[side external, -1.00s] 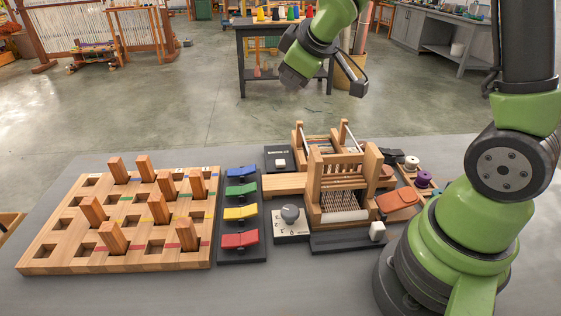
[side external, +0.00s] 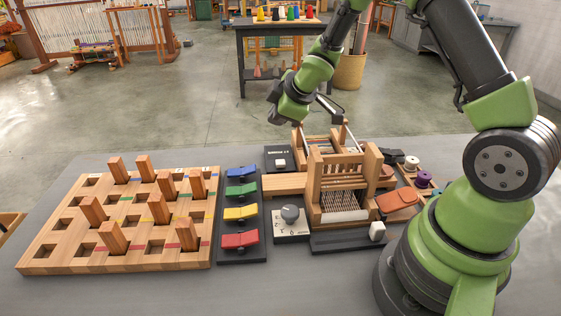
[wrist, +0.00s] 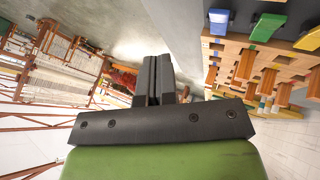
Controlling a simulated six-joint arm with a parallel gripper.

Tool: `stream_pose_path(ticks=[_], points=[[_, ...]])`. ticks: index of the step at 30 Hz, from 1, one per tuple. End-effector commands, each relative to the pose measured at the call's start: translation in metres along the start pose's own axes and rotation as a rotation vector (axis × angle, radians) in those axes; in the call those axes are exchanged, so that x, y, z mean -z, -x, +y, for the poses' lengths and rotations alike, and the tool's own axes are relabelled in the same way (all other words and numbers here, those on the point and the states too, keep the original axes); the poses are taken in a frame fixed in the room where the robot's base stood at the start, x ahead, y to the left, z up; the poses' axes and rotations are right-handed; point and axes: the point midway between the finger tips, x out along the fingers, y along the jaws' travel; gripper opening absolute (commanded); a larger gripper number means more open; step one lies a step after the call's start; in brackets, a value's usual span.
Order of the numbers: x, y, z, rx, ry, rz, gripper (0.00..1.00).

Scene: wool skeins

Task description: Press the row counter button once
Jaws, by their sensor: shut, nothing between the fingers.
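The row counter (side external: 270,168) is a small black box with pale lettering in the side external view. It stands on the table at the back, left of the wooden loom model. Its pale button (side external: 281,162) shows on its top. My gripper (side external: 273,117) is above and behind the counter in that view, apart from it. The gripper shows shut and empty in the wrist view (wrist: 158,78). Its fingertips are small and dark in the side external view. The counter does not show in the wrist view.
The wooden loom model (side external: 322,185) stands right of the counter, its posts rising near my arm. A pegboard (side external: 60,240) with upright blocks fills the left. Air above the counter is clear.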

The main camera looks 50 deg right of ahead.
Motion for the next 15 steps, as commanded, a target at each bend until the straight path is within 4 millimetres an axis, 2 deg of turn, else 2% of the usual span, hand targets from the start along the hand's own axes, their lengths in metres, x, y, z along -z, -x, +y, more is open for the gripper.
stream_pose_path(ticks=[15], points=[[-0.029,-0.052,-0.028,0.000,-0.001,-0.004,0.00]])
